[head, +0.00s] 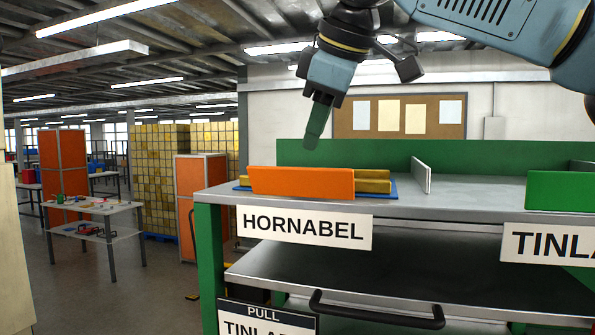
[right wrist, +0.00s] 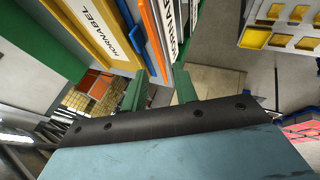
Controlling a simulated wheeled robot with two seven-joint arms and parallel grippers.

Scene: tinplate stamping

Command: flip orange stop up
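The orange stop (head: 300,181) is a flat panel that stands upright along the shelf's front edge, above the HORNABEL sign (head: 303,227). In the right wrist view it is a narrow orange strip (right wrist: 154,36) beside the white sign. My right gripper (head: 314,138) hangs above the stop, tilted and apart from it. Its green fingers (right wrist: 160,87) are spread with nothing between them. In the head view the fingers overlap as one. My left gripper is not in view.
A thin light divider (head: 421,174) stands to the right on the grey shelf (head: 470,191). A green panel (head: 559,190) stands further right. A black handle (head: 377,315) juts out below.

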